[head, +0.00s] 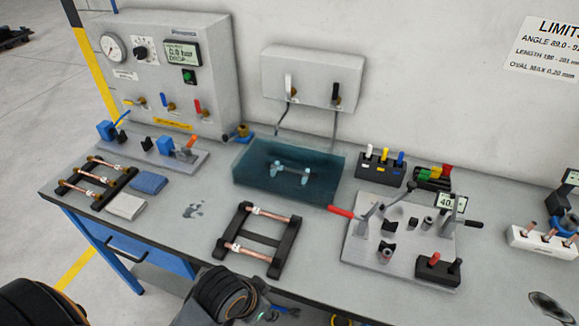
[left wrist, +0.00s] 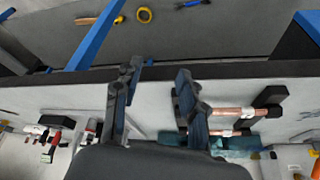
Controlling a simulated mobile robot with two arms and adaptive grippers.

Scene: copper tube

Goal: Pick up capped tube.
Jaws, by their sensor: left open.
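Two copper tubes lie across a black rack (head: 287,247) at the front middle of the bench. The rear tube (head: 272,214) and the front tube (head: 250,251) each carry a pale label. I cannot tell which tube is capped. In the left wrist view, my left gripper (left wrist: 160,68) is open and empty, its fingers over the bench's front edge. A tube (left wrist: 238,112) and part of the rack (left wrist: 268,96) show just right of the right finger, which partly overlaps the tube's end. My right gripper is not in view.
A second black rack (head: 68,189) with several tubes stands at the left, beside blue and grey cloths (head: 149,182). A water tank (head: 253,178) stands behind the middle rack. A fixture plate (head: 357,250) with levers lies to its right. Bare bench lies left of the rack.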

